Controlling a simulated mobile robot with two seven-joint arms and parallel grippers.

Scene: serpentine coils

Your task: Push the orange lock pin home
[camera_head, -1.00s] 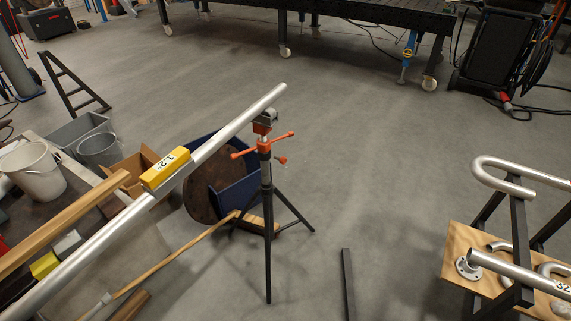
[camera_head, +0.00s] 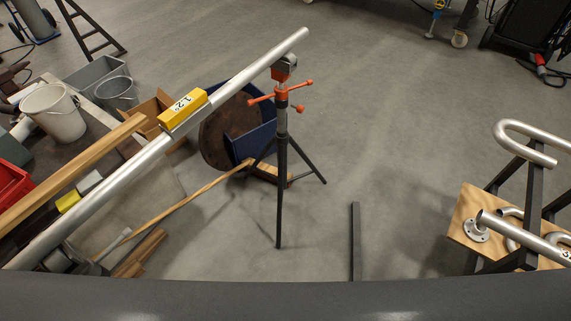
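An orange-handled pipe stand (camera_head: 282,97) stands on its dark tripod in the middle of the view. Its orange cross handle and a small orange knob (camera_head: 299,108) stick out from the post. I cannot tell which orange part is the lock pin or how far in it sits. A long silver tube (camera_head: 245,75) rests on the stand's head and slopes down to the lower left. A yellow block (camera_head: 182,109) marked 1.2° sits on the tube. Neither of my grippers is in view.
A cluttered low table with a white bucket (camera_head: 54,112) and a red bin (camera_head: 12,186) lies at left. A blue bin (camera_head: 253,141) stands behind the stand. Bent pipes (camera_head: 527,140) and a plywood board (camera_head: 468,206) are at right. A dark bar (camera_head: 355,240) lies on otherwise open floor.

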